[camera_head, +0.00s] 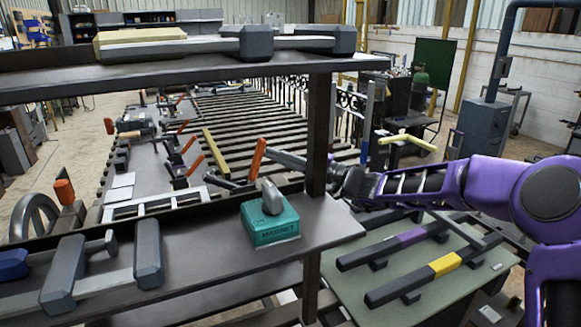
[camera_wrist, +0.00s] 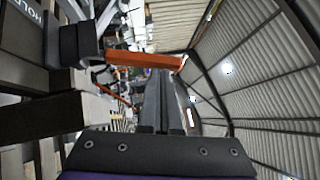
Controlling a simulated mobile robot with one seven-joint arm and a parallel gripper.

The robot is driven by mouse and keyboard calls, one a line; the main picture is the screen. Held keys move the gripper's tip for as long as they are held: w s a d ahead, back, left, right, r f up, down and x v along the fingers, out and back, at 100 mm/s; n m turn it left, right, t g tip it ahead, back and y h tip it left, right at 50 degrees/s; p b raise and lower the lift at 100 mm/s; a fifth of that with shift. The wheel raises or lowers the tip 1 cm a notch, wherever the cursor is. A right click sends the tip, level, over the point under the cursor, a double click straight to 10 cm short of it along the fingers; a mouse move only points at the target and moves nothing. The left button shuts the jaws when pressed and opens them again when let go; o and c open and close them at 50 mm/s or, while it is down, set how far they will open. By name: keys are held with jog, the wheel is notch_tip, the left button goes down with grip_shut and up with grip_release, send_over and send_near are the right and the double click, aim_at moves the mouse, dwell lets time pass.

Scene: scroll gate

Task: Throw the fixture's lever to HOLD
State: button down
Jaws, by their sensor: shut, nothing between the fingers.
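The fixture's lever has an orange handle, which stands up with a slight lean in the head view (camera_head: 258,158). In the wrist view the handle (camera_wrist: 140,59) runs sideways from a dark pivot block (camera_wrist: 76,45) to just beyond my fingertips. A plate with lettering that seems to read HOLD (camera_wrist: 22,14) is at the upper left there. My gripper (camera_head: 270,155) reaches in from the right, its fingers shut and empty, with the tips close to the handle. It also shows in the wrist view (camera_wrist: 161,75). I cannot tell whether the tips touch the handle.
A dark shelf post (camera_head: 319,140) stands just in front of the gripper. A teal magnet block (camera_head: 271,227) and grey clamps (camera_head: 148,254) lie on the near shelf. Several other orange-handled clamps line the slatted table (camera_head: 265,105) behind. A green board (camera_head: 410,290) with bars is at lower right.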

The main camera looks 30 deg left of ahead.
aim_at(262, 151)
jog(key=s+a+r+n+h, duration=0.1)
jog(key=s+a+n+h+b, duration=0.1)
jog(key=n, duration=0.1)
jog(key=shift+s+a+r+h, duration=0.15)
jog(key=shift+s+r+h, duration=0.2)
jog(key=shift+r+h, duration=0.05)
jog(key=shift+s+a+r+n+h+b, duration=0.15)
jog(key=shift+s+a+n+h+b, duration=0.45)
jog(key=shift+s+n+h, duration=0.2)
jog(key=shift+d, duration=0.1)
